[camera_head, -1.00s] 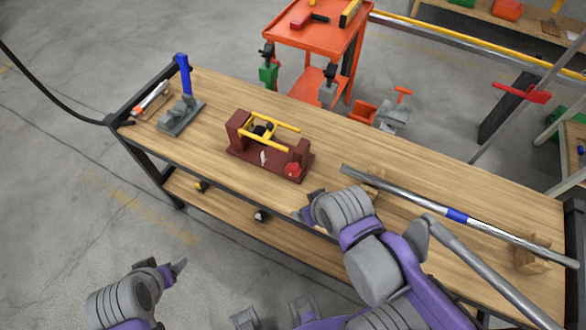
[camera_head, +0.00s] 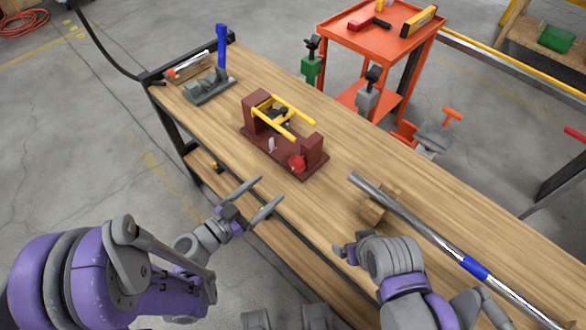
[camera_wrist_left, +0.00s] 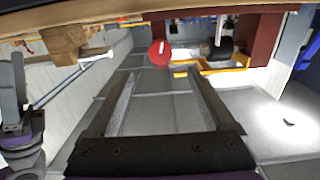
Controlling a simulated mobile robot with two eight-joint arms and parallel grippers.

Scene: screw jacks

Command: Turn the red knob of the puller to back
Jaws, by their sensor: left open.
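The puller (camera_head: 284,166) is a dark red base with two end blocks and a yellow frame, standing on the workbench. Its red knob (camera_head: 297,163) is on the block at the near right end. In the left wrist view the red knob (camera_wrist_left: 159,53) shows just beyond and between the fingertips. My left gripper (camera_head: 269,189) is open and empty at the bench's front edge, in front of the puller and apart from the knob. My right gripper (camera_head: 343,252) is over the bench's front edge, to the right; its jaws are mostly hidden by its wrist.
A metal bar with a blue band (camera_head: 474,267) rests on a wooden block (camera_head: 376,208) at the right. A grey device with a blue handle (camera_head: 221,46) stands at the bench's far left. An orange cart (camera_head: 372,40) is behind. The bench between puller and bar is clear.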

